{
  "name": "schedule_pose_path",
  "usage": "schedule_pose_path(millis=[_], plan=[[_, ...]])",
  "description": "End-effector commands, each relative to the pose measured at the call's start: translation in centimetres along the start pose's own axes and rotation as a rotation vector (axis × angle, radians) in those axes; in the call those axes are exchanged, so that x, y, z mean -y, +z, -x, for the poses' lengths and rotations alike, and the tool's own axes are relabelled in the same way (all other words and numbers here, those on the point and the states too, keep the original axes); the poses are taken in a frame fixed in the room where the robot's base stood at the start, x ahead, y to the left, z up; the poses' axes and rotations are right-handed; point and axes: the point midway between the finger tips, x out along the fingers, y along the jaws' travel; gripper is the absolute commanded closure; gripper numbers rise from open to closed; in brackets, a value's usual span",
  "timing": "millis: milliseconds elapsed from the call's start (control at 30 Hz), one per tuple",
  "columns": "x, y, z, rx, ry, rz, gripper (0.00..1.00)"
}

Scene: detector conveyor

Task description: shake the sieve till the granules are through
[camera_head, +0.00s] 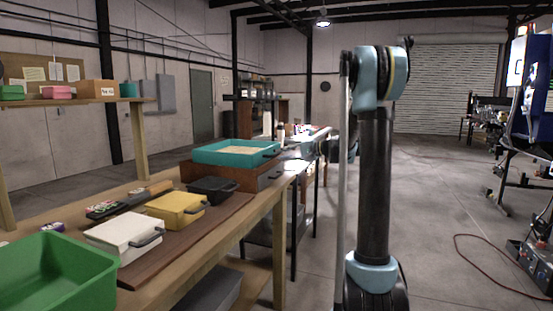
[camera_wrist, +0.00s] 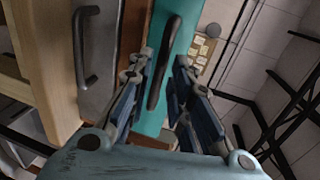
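The teal sieve (camera_head: 232,150) is a shallow tray with pale granules (camera_head: 238,149) in it. It rests on a brown wooden box (camera_head: 215,175) on the bench. Its black handle (camera_head: 271,152) points toward my arm. In the wrist view the sieve's teal side (camera_wrist: 150,120) and its black handle (camera_wrist: 165,62) lie between my fingers. My gripper (camera_wrist: 160,76) is open around the handle, with a gap visible on either side. In the head view my gripper (camera_head: 306,149) is small, partly hidden and just right of the handle. The sieve's underside is hidden.
A black lidded box (camera_head: 213,188), a yellow box (camera_head: 177,209), a white box (camera_head: 123,236) and a green bin (camera_head: 58,275) stand nearer on the bench. A drawer handle (camera_wrist: 86,45) shows left of my fingers in the wrist view.

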Motion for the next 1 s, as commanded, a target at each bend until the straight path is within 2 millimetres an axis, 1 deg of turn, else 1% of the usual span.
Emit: schedule_pose_path(millis=[33, 200, 400, 567, 900, 1000], plan=[[0.0, -0.1, 1.2, -0.004, 0.0, -0.001, 0.81], [-0.1, -0.1, 4.3, -0.003, 0.0, -0.002, 0.81], [-0.1, -0.1, 6.8, -0.001, 0.001, -0.001, 0.81], [-0.1, -0.1, 7.5, -0.001, 0.001, 0.0, 0.81], [-0.1, 0.0, 7.7, 0.0, 0.001, 0.0, 0.81], [-0.1, 0.1, 8.7, -0.001, 0.001, -0.001, 0.81]])
